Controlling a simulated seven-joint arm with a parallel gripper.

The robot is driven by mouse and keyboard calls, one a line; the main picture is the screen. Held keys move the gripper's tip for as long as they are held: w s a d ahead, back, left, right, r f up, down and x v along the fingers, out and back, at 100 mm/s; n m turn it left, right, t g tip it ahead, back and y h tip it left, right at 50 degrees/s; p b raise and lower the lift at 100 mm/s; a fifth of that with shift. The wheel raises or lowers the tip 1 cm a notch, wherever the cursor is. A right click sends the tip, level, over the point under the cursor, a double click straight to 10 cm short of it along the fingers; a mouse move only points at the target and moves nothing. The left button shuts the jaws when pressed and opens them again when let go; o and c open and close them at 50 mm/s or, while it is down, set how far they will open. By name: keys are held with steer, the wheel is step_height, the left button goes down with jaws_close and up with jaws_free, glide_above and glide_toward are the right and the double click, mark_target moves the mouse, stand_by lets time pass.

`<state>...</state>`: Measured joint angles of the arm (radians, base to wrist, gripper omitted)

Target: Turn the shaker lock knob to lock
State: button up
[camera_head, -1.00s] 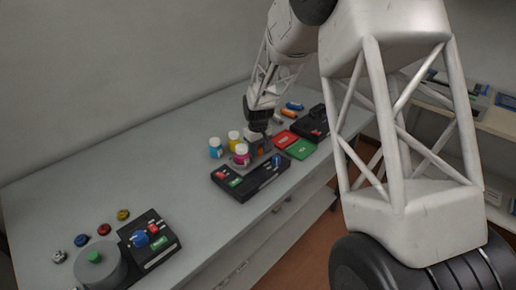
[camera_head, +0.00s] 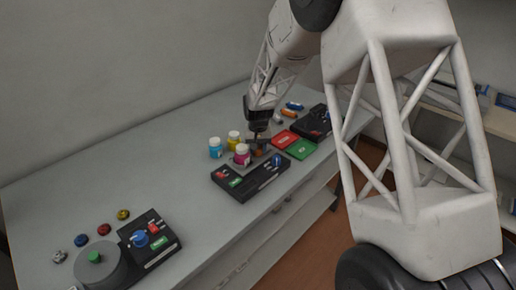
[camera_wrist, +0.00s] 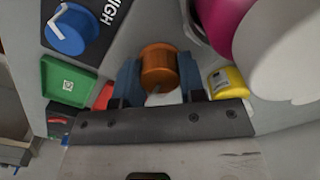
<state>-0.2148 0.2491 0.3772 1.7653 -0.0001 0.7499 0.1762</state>
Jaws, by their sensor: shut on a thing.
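The orange lock knob (camera_wrist: 158,66) sits between my gripper's two blue fingers (camera_wrist: 158,80) in the wrist view. My gripper is shut on its sides. A pale mark shows on the knob's edge toward my palm. In the head view my gripper (camera_head: 258,137) is low over the shaker area behind the black control panel (camera_head: 252,183), and only a little of the orange knob (camera_head: 259,152) shows. Any lock lettering cannot be read. The panel's blue knob (camera_head: 277,160) is separate; it also shows in the wrist view (camera_wrist: 70,28), beside the word HIGH.
Cyan (camera_head: 215,149), yellow (camera_head: 234,140) and magenta (camera_head: 241,155) bottles stand close on the left of my gripper. A second black control box (camera_head: 158,243) is at the front left. The table's middle is clear.

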steer(key=m, duration=1.2)
stand_by(0.4)
steer(key=o, duration=0.6)
steer(key=shift+o, duration=0.2)
steer(key=shift+r, duration=0.15)
steer(key=shift+r, duration=3.75)
